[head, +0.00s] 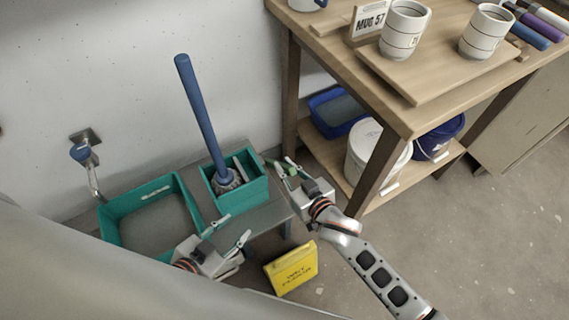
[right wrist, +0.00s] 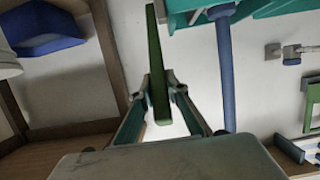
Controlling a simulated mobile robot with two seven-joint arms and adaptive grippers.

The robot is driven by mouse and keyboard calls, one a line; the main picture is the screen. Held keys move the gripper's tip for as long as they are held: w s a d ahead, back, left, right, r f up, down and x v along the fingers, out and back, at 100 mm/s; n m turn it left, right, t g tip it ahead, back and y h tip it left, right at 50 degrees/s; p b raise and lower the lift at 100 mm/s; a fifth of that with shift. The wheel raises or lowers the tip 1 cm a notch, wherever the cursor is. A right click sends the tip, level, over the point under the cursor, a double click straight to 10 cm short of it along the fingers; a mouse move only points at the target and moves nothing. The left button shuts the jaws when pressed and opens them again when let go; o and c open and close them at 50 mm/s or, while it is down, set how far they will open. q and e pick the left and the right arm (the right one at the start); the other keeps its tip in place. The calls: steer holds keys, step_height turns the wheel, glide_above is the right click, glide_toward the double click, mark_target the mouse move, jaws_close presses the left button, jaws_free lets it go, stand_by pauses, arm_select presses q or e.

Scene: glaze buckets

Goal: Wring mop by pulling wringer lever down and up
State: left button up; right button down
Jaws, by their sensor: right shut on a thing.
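The mop's blue handle (head: 202,120) stands tilted, its grey head (head: 228,180) down in the teal wringer bucket (head: 238,200). The green wringer lever (head: 271,163) sticks out at the bucket's right side. My right gripper (head: 286,168) is shut on the lever. In the right wrist view the lever (right wrist: 157,70) runs between the fingers (right wrist: 158,90), with the mop handle (right wrist: 227,75) and teal bucket (right wrist: 190,14) beside it. My left gripper (head: 236,229) is open and empty in front of the bucket. The mop head's lower part is hidden inside the bucket.
A yellow sign (head: 291,268) is on the floor in front. A wooden table (head: 405,118) with mugs stands at right, with a white bucket (head: 372,150) on its lower shelf.

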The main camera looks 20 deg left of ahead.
steer(key=shift+s+d+f, duration=0.55)
steer(key=shift+s+f, duration=0.1)
steer(key=shift+f, duration=0.25)
steer(key=shift+d+f, duration=0.1)
steer(key=shift+f, duration=0.05)
steer(key=shift+w+a+r, duration=0.25)
steer(key=shift+w+r, duration=0.05)
steer(key=shift+r, duration=0.25)
steer(key=c, duration=0.9)
jaws_free()
steer(key=shift+w+a+r, duration=0.15)
steer(key=shift+a+r, duration=0.05)
steer(key=shift+a, duration=0.05)
steer(key=shift+r+p, duration=0.1)
steer(key=shift+p, duration=0.2)
